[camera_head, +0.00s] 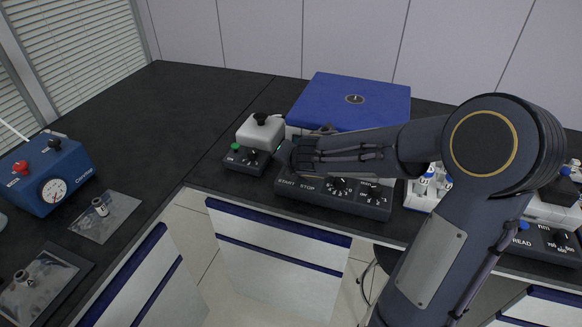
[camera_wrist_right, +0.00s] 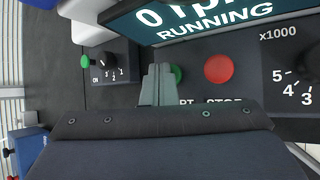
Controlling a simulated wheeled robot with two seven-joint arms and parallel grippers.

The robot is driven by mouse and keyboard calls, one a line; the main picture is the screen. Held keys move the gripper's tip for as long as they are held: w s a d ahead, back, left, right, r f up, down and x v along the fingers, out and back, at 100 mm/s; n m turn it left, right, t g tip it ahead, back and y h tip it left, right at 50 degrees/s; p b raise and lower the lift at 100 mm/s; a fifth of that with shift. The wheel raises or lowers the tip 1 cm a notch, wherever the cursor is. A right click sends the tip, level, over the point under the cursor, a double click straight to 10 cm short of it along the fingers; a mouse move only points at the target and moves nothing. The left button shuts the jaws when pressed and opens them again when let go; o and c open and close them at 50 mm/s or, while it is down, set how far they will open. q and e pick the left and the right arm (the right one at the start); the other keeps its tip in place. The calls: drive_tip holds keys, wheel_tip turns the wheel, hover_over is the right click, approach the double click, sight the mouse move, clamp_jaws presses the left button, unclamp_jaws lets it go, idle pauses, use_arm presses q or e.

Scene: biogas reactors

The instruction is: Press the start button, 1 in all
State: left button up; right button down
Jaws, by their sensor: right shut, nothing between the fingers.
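The control panel (camera_head: 345,204) with START and STOP labels belongs to the centrifuge-like unit with the blue lid (camera_head: 350,98). In the right wrist view, the green start button (camera_wrist_right: 177,74) is partly hidden by my fingers, and the red stop button (camera_wrist_right: 218,68) is beside it on the right. My right gripper (camera_wrist_right: 159,72) is shut and empty, its fingertips at the left edge of the green button; I cannot tell whether they touch it. In the head view my right gripper (camera_head: 288,155) covers both buttons. The display (camera_wrist_right: 215,22) reads RUNNING. My left gripper is not in view.
A small white device with a green button and knob (camera_head: 252,140) stands just left of the panel. A dial with numbers (camera_wrist_right: 310,65) is right of the stop button. A blue box with a gauge (camera_head: 45,175) sits far left. The back-left bench is clear.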

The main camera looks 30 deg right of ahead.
drive_tip(key=shift+f, duration=0.15)
idle(0.3)
drive_tip(key=shift+r+p, duration=1.2)
drive_tip(key=shift+r, duration=0.15)
drive_tip(key=shift+r, duration=0.1)
wheel_tip(320, 180, up, 5)
drive_tip(key=p, duration=0.5)
